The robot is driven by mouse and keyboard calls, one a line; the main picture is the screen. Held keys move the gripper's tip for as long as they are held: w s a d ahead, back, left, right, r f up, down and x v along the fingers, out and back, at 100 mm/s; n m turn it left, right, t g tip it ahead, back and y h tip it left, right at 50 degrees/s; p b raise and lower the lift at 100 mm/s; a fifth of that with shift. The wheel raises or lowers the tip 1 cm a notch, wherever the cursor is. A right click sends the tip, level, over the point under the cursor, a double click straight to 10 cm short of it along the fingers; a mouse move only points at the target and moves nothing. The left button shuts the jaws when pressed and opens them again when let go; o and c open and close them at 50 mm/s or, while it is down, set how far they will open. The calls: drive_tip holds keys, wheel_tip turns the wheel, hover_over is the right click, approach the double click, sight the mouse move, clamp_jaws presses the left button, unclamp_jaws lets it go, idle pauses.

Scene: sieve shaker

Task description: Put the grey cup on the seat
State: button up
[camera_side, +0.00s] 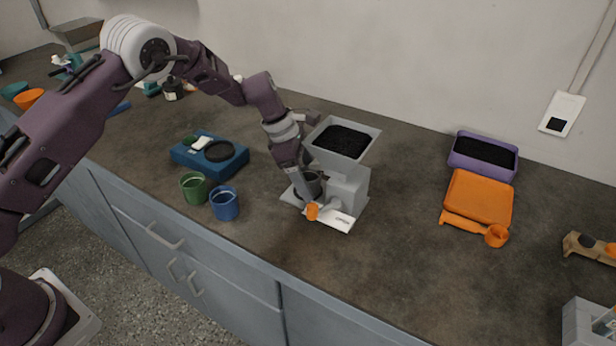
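The grey cup (313,181), dark inside, is low at the front of the grey machine with a hopper (347,185), over its pale base plate (289,198). The cup looks upright. The seat is not clearly visible; the cup and my gripper cover that part of the base. My gripper (304,190) points down at the cup's left side, and one finger shows against it. The other finger is hidden, so I cannot tell whether it grips the cup. I cannot tell whether the cup's bottom touches the base.
A green cup (194,188) and a blue cup (224,204) stand left, before a blue device (191,158) with a dark disc. The hopper holds black grains. An orange device (479,198) and a purple tray (457,160) are right. The counter between is clear.

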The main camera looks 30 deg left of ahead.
drive_tip(key=v, duration=1.3)
drive_tip(key=s+a+r+m+t+y, duration=0.1)
drive_tip(key=s+r+m+t, duration=0.1)
drive_tip(key=s+r+m, duration=1.1)
drive_tip(key=s+a+m+t+y, duration=0.2)
drive_tip(key=s+m, duration=0.7)
drive_tip(key=s, duration=1.6)
drive_tip(key=shift+a+m+y, duration=0.3)
drive_tip(key=shift+a+y, duration=0.2)
drive_tip(key=shift+a, duration=0.6)
